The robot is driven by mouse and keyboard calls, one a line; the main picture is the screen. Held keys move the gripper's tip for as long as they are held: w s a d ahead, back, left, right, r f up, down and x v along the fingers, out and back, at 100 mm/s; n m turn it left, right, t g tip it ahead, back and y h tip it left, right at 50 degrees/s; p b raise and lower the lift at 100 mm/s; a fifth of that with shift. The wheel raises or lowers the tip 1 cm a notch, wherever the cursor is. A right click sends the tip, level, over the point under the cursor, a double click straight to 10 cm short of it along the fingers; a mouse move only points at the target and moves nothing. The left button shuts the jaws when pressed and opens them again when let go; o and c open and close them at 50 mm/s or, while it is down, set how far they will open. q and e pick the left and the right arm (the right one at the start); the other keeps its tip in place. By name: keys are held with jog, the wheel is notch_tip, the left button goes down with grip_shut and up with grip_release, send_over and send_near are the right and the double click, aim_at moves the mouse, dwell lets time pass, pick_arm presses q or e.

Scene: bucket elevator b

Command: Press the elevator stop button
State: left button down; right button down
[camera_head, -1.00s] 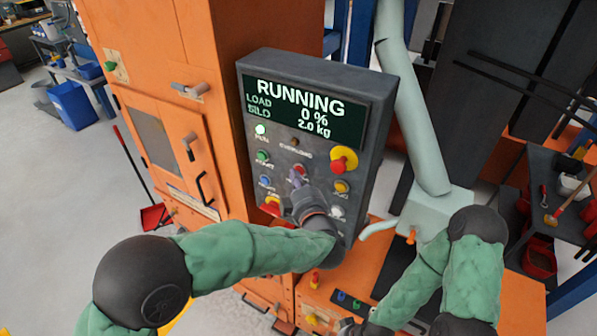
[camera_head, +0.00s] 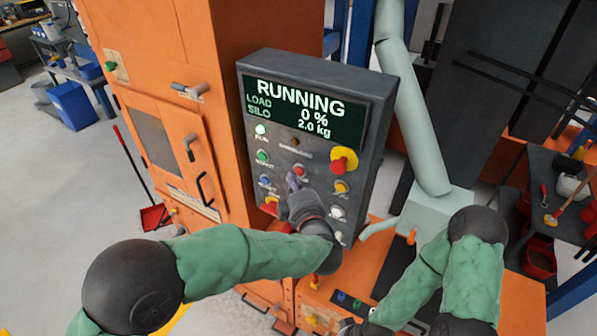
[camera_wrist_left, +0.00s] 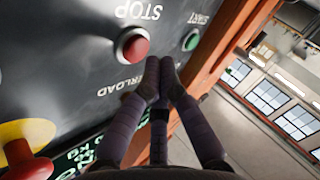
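The red stop button (camera_head: 300,172) is on the face of the dark control panel (camera_head: 366,125). My left gripper (camera_head: 292,182) is in front of the panel, just below and left of the button. Its fingertips (camera_wrist_left: 159,72) are together with nothing between them, beside the stop button on the side towards the green start button (camera_wrist_left: 191,40). I cannot tell whether they touch the panel. My right gripper (camera_head: 350,326) shows only partly at the bottom edge.
A red-and-yellow emergency knob (camera_head: 343,160) is up and right of the stop button. The display (camera_head: 303,112) reads RUNNING, load 0 %, silo 2.0 kg. Other small buttons surround the fingers. A pale pipe (camera_head: 412,115) stands right of the panel.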

pick_arm(q)
jog(key=shift+s, duration=0.1)
jog(key=s, duration=0.1)
jog(key=s+a, duration=0.1)
jog(key=s, duration=0.1)
jog(key=s+a, duration=0.1)
jog(key=shift+s+a, duration=0.1)
jog(key=shift+s, duration=0.05)
dwell(0.5)
dwell(0.6)
notch_tip(320, 180, down, 29)
jog(key=a+m+g+h+b, duration=0.2)
jog(key=m+g+h+b, duration=0.2)
jog(key=m+g+h, duration=0.25)
jog(key=s+a+f+m+g+h+b, duration=0.1)
jog(key=s+f+m+g+h+b, duration=0.2)
jog(key=s+f+g, duration=0.6)
jog(key=s+f+m+b, duration=0.1)
jog(key=s+f, duration=1.2)
jog(key=shift+s+f+m, duration=0.25)
jog(key=shift+s+m, duration=0.1)
